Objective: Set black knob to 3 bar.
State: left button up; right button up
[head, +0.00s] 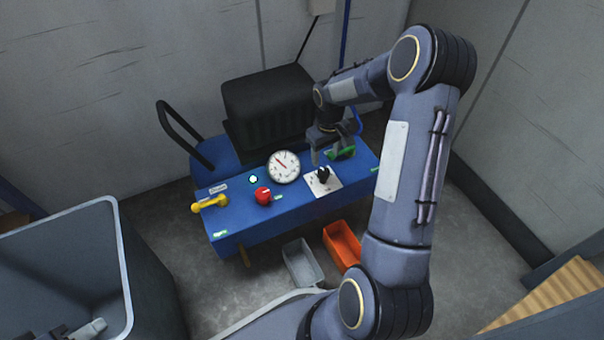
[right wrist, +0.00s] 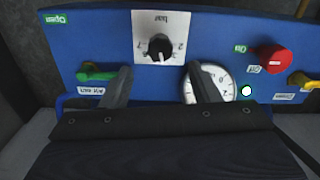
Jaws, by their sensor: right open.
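The black knob (head: 324,176) sits on a white scale plate (head: 334,187) on the blue panel. In the right wrist view the knob (right wrist: 159,46) stands beyond my fingertips, and its white mark points down the picture. The scale digits are too small to read surely. My right gripper (head: 326,155) is open above the panel, close to the knob. In the right wrist view its fingers (right wrist: 161,80) are spread, with nothing between them. A white pressure gauge (head: 284,166) has a red needle pointing up and left. What looks like part of my left gripper (head: 88,328) shows at the bottom left.
A green handle (head: 341,153) is close beside my right gripper. A red knob (head: 263,195) and a yellow handle (head: 210,203) are further left on the panel. A grey bin (head: 283,262) and an orange bin (head: 341,244) stand in front. A large grey container (head: 125,262) is at left.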

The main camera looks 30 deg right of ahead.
aim_at(324, 170)
jog(key=shift+w+f, duration=0.15)
jog(key=shift+f, duration=0.25)
notch_tip(324, 170, down, 7)
jog(key=b, duration=0.3)
jog(key=shift+f+b, duration=0.15)
jog(key=shift+b, duration=0.2)
jog(key=c, duration=1)
